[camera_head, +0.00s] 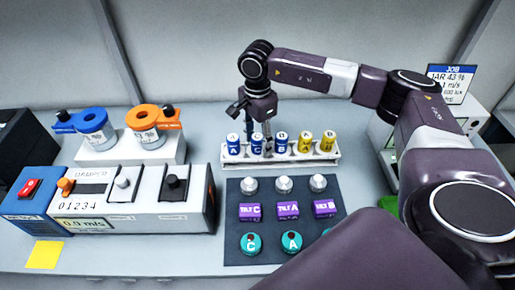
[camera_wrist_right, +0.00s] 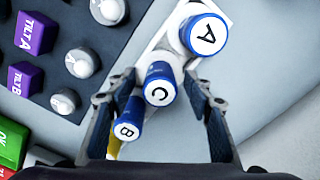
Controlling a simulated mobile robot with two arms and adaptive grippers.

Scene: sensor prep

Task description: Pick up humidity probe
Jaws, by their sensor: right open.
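Three blue-banded white probes stand upright in a white rack (camera_head: 290,160) in the head view: A (camera_head: 233,145), C (camera_head: 257,149) and B (camera_head: 281,144). Two yellow-banded ones (camera_head: 305,144) stand to their right. No visible lettering says which kind is the humidity probe. My right gripper (camera_head: 264,122) is over the left part of the rack, pointing down. In the right wrist view its fingers (camera_wrist_right: 160,98) are open, with blue probe C (camera_wrist_right: 158,90) between them and apart from both. Probe A (camera_wrist_right: 205,36) is above C there, and B (camera_wrist_right: 127,125) is below left, near the left finger. My left gripper is not in view.
A dark mat (camera_head: 268,228) in front of the rack holds silver knobs, purple TILT blocks (camera_head: 287,210) and teal round pieces (camera_head: 250,244). A damper box (camera_head: 135,202) stands left, with blue and orange sensors (camera_head: 153,126) on a white stand behind. My right arm covers the right side.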

